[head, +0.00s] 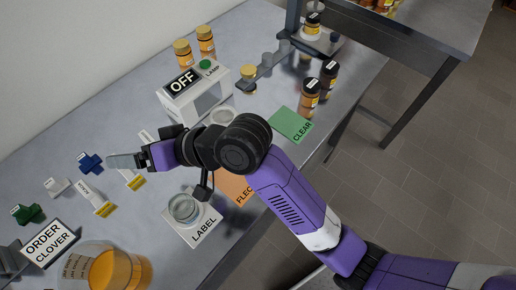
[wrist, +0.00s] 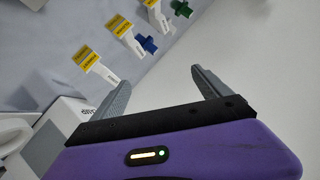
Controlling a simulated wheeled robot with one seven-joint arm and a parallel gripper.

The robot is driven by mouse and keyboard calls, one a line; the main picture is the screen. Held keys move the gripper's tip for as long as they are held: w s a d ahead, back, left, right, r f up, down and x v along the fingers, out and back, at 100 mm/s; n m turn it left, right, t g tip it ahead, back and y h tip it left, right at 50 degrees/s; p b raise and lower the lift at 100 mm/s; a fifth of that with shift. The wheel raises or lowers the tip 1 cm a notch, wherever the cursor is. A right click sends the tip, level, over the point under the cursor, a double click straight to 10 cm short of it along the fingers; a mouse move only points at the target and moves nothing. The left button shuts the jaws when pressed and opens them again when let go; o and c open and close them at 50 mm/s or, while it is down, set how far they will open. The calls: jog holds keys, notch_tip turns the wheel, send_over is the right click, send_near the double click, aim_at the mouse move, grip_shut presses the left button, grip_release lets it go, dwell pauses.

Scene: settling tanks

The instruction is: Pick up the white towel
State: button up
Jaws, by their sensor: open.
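I cannot make out a white towel in either view. My gripper (head: 124,160) reaches left over the grey table in the head view, above several tagged pieces. In the wrist view my gripper (wrist: 162,76) is open, its two grey fingers apart with nothing between them. Beyond the fingers lie a blue piece (wrist: 148,44), a green piece (wrist: 181,7) and yellow-ended white tags (wrist: 92,63). My arm hides part of the table in the head view.
A white box marked OFF (head: 194,92) stands behind my gripper. A glass dish (head: 184,209) sits on a LABEL card, and a beaker of amber liquid (head: 119,268) stands at the front. Dark jars (head: 310,98) stand near the right edge, by a green CLEAR card (head: 290,122).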

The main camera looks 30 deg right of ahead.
jog(key=s+d+f+g+h+p, duration=0.1)
jog(key=d+g+h, duration=0.1)
jog(key=d, duration=0.6)
jog(key=s+d+f+n+g+h, duration=0.1)
jog(key=s+d+f+g+h, duration=0.1)
jog(key=d, duration=0.6)
jog(key=s+d+f+n+g+h+p, duration=0.1)
jog(key=d+g+h, duration=0.3)
jog(key=d, duration=0.4)
jog(key=shift+s+d+f+h+p, duration=0.25)
jog(key=shift+f+h+p, duration=0.1)
jog(key=shift+f+h, duration=0.35)
jog(key=shift+d+f+g, duration=0.2)
jog(key=shift+g, duration=0.1)
notch_tip(320, 180, down, 7)
jog(key=shift+w+a+f+p, duration=0.1)
jog(key=shift+w+a+p, duration=0.05)
jog(key=shift+p, duration=0.5)
jog(key=c, duration=1.5)
jog(key=shift+o, duration=0.2)
notch_tip(320, 180, up, 20)
